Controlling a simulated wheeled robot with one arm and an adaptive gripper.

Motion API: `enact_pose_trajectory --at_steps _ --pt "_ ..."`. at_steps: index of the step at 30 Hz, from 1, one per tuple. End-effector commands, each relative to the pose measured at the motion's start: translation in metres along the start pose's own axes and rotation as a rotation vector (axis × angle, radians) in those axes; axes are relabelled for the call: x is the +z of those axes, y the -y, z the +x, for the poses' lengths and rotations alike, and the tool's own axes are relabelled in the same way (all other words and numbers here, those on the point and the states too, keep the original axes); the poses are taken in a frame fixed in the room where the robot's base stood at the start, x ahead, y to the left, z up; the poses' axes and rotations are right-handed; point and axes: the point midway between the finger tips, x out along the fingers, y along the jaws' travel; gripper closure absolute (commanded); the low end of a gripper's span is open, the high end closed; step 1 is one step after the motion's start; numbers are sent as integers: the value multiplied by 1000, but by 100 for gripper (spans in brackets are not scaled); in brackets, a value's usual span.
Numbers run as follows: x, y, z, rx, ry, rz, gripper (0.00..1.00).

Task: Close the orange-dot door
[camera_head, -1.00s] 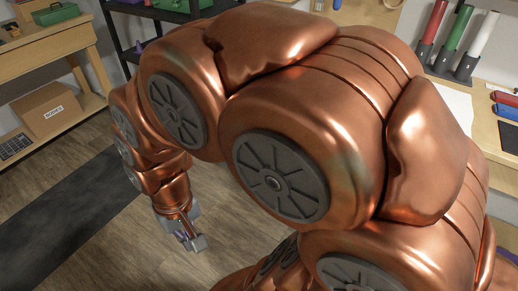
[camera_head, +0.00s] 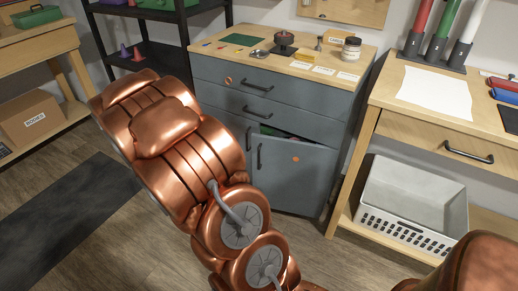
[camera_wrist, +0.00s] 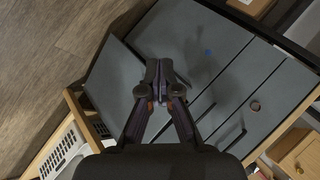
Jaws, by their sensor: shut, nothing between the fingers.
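The orange-dot door (camera_head: 295,170) is the right lower door of a grey-blue cabinet. It stands ajar, with a dark gap and some green contents showing above its top edge in the head view. It has a dark vertical handle near its left edge. In the wrist view the tilted door panel (camera_wrist: 112,85) lies left of my gripper; its dot is not visible there. My gripper (camera_wrist: 160,68) is shut and empty, in front of the cabinet. Whether it touches the door cannot be told. My arm hides the gripper in the head view.
The left lower door (camera_wrist: 200,50) has a blue dot and looks shut. Drawers (camera_head: 262,104) sit above the doors. A white basket (camera_head: 412,200) stands on the workbench's low shelf at right. A dark mat (camera_head: 70,205) lies on the floor at left.

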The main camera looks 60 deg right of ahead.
Motion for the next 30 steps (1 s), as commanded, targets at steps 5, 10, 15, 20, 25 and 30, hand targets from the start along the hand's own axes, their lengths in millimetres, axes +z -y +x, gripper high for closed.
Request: enact_pose_trajectory --at_steps 5,10,15,20,25,30 --pt "-53 -15 56 -125 -185 205 100" --pt "-106 -26 86 -289 -338 356 100" --pt "-151 -41 101 -470 -452 454 100" --pt "-178 -49 103 -621 -505 496 100" --pt "-191 -51 100 -714 -521 509 100" --pt "-195 -51 101 -738 -523 515 100"
